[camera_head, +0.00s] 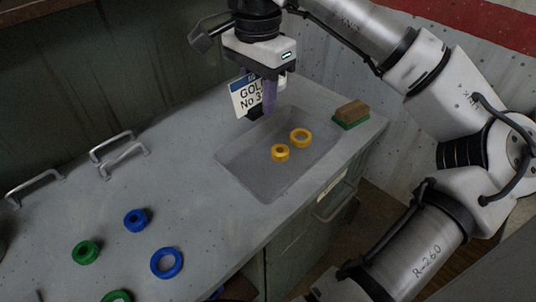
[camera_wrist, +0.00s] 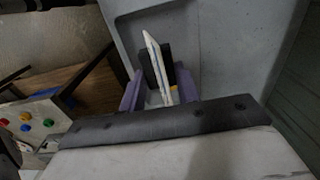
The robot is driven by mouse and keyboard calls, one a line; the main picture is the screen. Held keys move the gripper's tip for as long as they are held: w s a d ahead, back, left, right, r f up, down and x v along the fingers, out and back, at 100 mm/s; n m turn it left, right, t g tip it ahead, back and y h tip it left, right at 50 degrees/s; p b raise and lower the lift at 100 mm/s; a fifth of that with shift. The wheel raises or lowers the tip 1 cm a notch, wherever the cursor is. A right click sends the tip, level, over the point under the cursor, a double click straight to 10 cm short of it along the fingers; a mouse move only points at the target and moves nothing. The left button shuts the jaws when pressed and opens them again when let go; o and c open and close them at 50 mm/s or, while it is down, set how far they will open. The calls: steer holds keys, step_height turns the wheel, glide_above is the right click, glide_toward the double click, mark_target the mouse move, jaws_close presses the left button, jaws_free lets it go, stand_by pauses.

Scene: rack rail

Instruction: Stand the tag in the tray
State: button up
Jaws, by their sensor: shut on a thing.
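The tag (camera_head: 245,95) is a white plate with a blue top band and the dark letters "GOLD No 3", partly covered. My gripper (camera_head: 268,98) has purple fingers and is shut on it, holding it roughly upright above the back left of the tray. In the wrist view the tag (camera_wrist: 155,62) shows nearly edge-on between the purple fingers of my gripper (camera_wrist: 160,92). A dark block shows close behind it; I cannot tell what it belongs to. The tray (camera_head: 262,185) is a shallow grey recess in the counter. The tag's lower edge appears apart from its floor.
Two yellow rings, one (camera_head: 280,153) nearer and one (camera_head: 300,138) farther, lie in the tray. A brown and green brush-like block (camera_head: 351,114) sits right of it. Blue rings (camera_head: 166,263) and green rings (camera_head: 86,252) lie front left. Metal handles (camera_head: 123,158) stand at left. The tray's front left is clear.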

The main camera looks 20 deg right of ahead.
mark_target(261, 171)
step_height(261, 171, down, 17)
steer(key=shift+r+p, duration=0.1)
steer(key=shift+p, duration=0.65)
steer(key=shift+f+b, duration=0.2)
steer(key=shift+b, duration=0.1)
steer(key=o, duration=1)
steer(key=shift+r, duration=0.1)
steer(key=shift+c, duration=0.2)
step_height(261, 171, up, 12)
steer(key=shift+r, duration=0.15)
